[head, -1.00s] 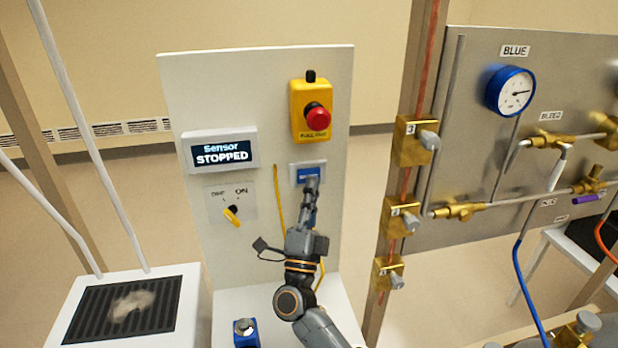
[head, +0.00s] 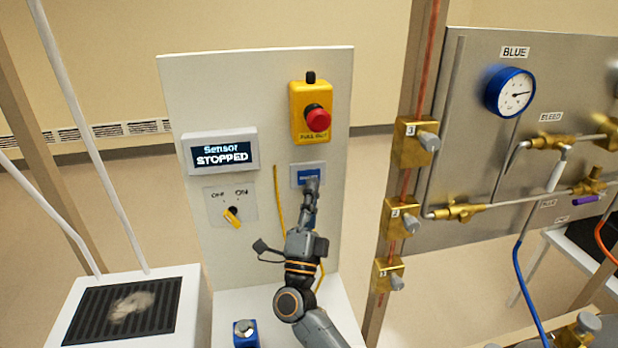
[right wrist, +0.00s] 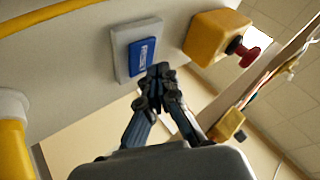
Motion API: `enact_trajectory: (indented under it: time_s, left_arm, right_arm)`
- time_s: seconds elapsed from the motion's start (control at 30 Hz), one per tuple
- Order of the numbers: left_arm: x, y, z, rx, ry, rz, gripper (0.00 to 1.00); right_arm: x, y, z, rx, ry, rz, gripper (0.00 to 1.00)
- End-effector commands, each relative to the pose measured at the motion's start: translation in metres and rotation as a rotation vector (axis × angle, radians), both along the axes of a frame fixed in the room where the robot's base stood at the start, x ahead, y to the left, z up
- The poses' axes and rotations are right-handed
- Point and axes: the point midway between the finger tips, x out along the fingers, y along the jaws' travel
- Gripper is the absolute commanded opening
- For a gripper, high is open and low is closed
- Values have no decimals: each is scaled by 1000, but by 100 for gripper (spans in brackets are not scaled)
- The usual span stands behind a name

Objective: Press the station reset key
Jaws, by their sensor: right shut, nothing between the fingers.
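The reset key is a blue key (head: 308,173) in a grey frame on the white upright panel, below the yellow emergency-stop box. In the right wrist view the blue key (right wrist: 142,52) shows whole, with white lettering too small to read. My right gripper (head: 311,186) is shut and empty, its fingertips just in front of the key's lower part in the head view. In the right wrist view the shut fingertips (right wrist: 160,73) lie to the lower right of the key; a gap seems to show, but contact cannot be told surely. My left gripper is not in view.
The emergency stop's red button (head: 317,118) juts out above the key. A display (head: 220,152) reads "Sensor STOPPED", above a yellow rotary switch (head: 232,216). A yellow cable (head: 279,205) hangs left of my gripper. Brass valves (head: 415,142) stand to the right.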

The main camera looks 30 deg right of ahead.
Motion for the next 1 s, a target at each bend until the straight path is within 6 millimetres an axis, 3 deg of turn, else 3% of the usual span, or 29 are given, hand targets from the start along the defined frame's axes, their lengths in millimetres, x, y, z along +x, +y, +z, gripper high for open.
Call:
enact_trajectory:
  time_s: [1.0]
  left_arm:
    - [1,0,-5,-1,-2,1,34]
  right_arm:
    - [10,-3,0,0,0,0,0]
